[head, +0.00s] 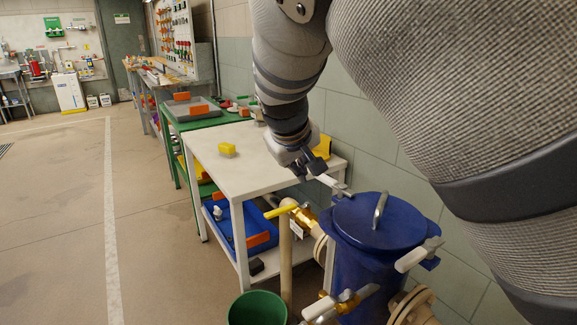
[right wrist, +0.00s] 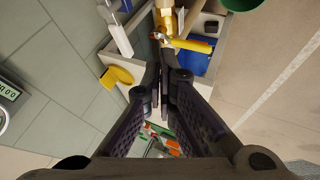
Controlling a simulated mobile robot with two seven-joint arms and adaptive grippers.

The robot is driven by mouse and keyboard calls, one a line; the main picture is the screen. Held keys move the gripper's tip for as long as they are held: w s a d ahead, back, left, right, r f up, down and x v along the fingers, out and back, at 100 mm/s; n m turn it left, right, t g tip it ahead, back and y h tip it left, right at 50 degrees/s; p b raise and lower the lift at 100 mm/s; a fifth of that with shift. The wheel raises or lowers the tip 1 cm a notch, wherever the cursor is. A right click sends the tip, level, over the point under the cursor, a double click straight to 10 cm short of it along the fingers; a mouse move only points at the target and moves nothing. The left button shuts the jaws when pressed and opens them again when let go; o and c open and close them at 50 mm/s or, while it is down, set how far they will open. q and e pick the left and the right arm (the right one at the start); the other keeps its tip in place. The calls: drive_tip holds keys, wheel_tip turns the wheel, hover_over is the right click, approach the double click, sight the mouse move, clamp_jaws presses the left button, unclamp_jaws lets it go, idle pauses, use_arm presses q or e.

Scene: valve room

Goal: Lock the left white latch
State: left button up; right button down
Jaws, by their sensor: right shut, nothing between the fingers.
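A blue lidded vessel (head: 365,255) stands at the right, with a metal handle on its lid (head: 350,222). My left gripper is not in view.
A brass valve (head: 303,216) with a yellow handle (head: 281,210) stands left of the vessel. A green bucket (head: 257,308) is below. A tiled wall is close behind; open floor lies left.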

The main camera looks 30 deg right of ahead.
sight(321, 181)
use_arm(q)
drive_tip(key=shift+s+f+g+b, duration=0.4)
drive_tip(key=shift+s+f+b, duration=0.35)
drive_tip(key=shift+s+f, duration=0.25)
use_arm(e)
drive_tip(key=w+d+f, duration=0.5)
drive_tip(key=d+f, duration=0.2)
drive_tip(key=shift+w+d, duration=0.2)
drive_tip(key=shift+d, duration=0.15)
drive_tip(key=shift+w+d+f+m+h+b, duration=0.3)
drive_tip(key=shift+d+f+m+b, duration=0.1)
drive_tip(key=shift+d+m, duration=0.1)
drive_tip(key=shift+d+r+g, duration=0.15)
drive_tip(key=shift+g, duration=0.15)
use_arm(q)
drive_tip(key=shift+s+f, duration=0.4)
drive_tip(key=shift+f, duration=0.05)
use_arm(e)
drive_tip(key=shift+r, duration=0.2)
